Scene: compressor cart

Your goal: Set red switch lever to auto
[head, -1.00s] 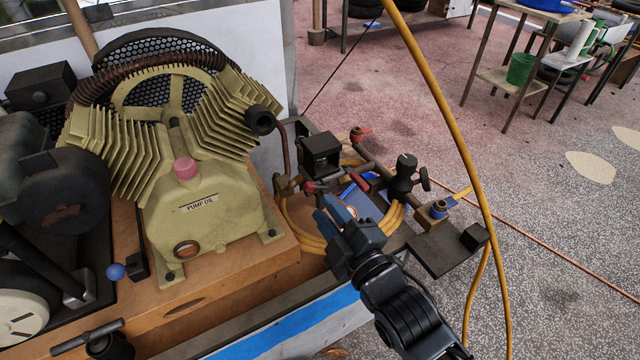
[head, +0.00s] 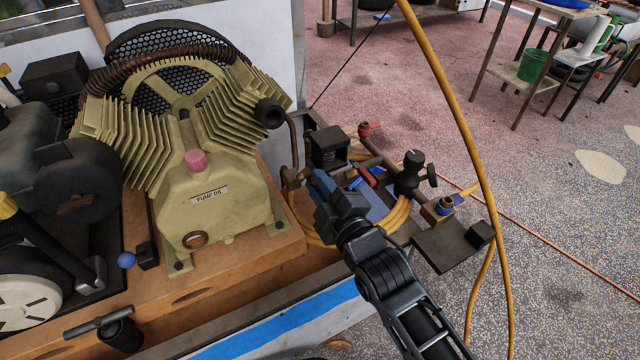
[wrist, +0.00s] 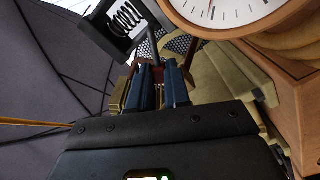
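The black pressure switch box (head: 327,147) stands on the manifold to the right of the pump. In the wrist view an open-sided black box with a coil spring (wrist: 125,18) shows at the top. My gripper (head: 318,186) is just below the switch box, its blue fingertips pointing at the fittings there. In the wrist view my gripper (wrist: 163,68) has its fingers close together, with dark red and brass parts at the tips. The red lever under the box is mostly hidden by my fingers, and I cannot tell whether they grip it.
A pressure gauge (wrist: 235,12) is close to my fingers at upper right. The yellow hose (head: 455,110) hangs right of my arm. The finned pump (head: 205,185) stands left.

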